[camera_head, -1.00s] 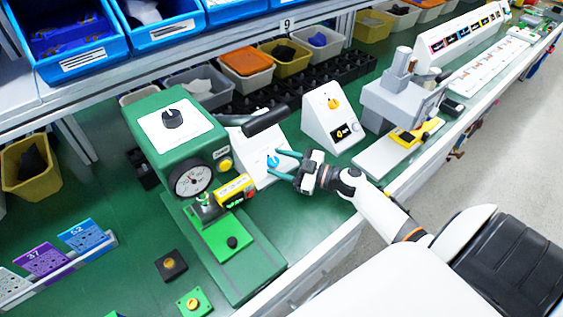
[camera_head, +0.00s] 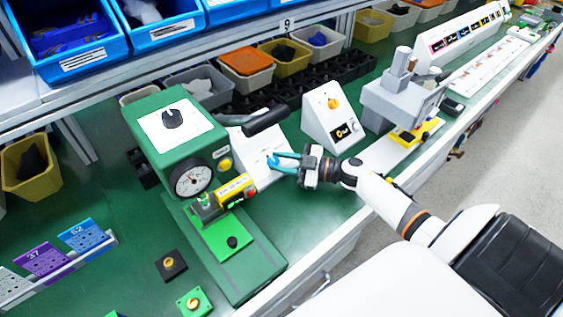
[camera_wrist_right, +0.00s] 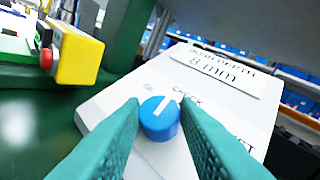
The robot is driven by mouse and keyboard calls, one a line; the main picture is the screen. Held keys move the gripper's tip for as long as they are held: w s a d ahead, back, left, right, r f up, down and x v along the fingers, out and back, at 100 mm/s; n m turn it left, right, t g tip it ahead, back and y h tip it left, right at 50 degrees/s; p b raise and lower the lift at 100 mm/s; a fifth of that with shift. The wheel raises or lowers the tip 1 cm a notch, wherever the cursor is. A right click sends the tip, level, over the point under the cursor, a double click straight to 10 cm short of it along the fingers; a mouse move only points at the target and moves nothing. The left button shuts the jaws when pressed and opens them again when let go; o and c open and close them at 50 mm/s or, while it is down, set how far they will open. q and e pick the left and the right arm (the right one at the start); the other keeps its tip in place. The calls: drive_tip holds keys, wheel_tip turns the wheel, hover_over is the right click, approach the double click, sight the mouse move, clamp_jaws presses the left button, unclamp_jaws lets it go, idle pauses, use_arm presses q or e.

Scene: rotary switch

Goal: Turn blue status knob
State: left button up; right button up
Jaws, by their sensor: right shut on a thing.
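The blue status knob (camera_wrist_right: 160,118) is round with a white pointer line and sits on the sloped face of a white panel (camera_wrist_right: 215,125). In the right wrist view it lies between the teal fingers of my right gripper (camera_wrist_right: 158,125), which are shut on it. The pointer line leans up and to the right in the wrist view. My left gripper is in neither view.
A green machine (camera_head: 178,150) with a dial gauge stands left of the panel. A yellow box with a red button (camera_head: 236,190) is close to the gripper. A white unit with an orange knob (camera_head: 332,115) stands behind right. Bins line the back.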

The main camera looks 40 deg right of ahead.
drive_tip(key=n+g, duration=0.1)
drive_tip(key=n+g+y, duration=0.1)
drive_tip(key=n+g, duration=0.1)
drive_tip(key=n+g+b, duration=0.1)
drive_tip(key=n, duration=0.1)
drive_tip(key=shift+w+d+r+g+y, duration=0.2)
drive_tip(key=shift+w+d+g+y, duration=0.1)
drive_tip(key=shift+g, duration=0.1)
drive_tip(key=n+g, duration=0.1)
drive_tip(key=n, duration=0.1)
drive_tip(key=n+g+b, duration=0.1)
drive_tip(key=g, duration=0.1)
drive_tip(key=shift+w+r+n, duration=0.15)
drive_tip(key=shift+w+n, duration=0.05)
drive_tip(key=shift+n, duration=0.2)
drive_tip(key=shift+a+r+n+g+h+b, duration=0.1)
drive_tip(key=shift+n+g+h+b, duration=0.3)
drive_tip(key=shift+n+g, duration=0.65)
drive_tip(key=o, duration=1)
